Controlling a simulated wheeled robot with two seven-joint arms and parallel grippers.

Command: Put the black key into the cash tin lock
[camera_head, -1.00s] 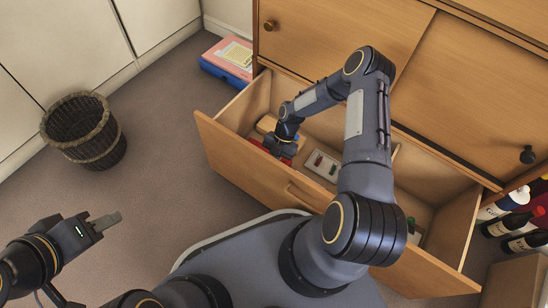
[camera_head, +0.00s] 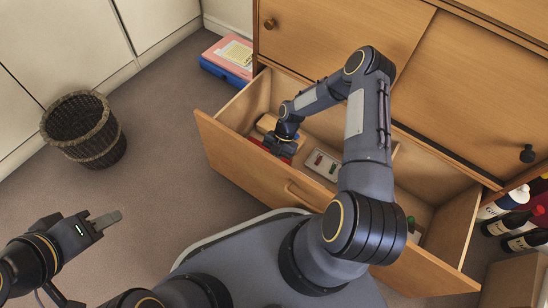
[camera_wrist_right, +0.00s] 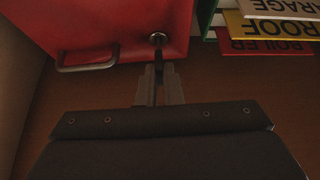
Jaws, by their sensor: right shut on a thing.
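My right gripper (camera_wrist_right: 158,75) is shut on the black key (camera_wrist_right: 158,66), which points at the lock. Its tip meets the lock face; I cannot tell how far in it is. In the head view my right gripper (camera_head: 280,146) reaches down into the open drawer and mostly covers the tin (camera_head: 257,144).
The wooden drawer (camera_head: 245,165) has walls around my right gripper. Labelled folders (camera_wrist_right: 268,30) are right of the tin. A wicker basket (camera_head: 85,130) stands on clear floor at left.

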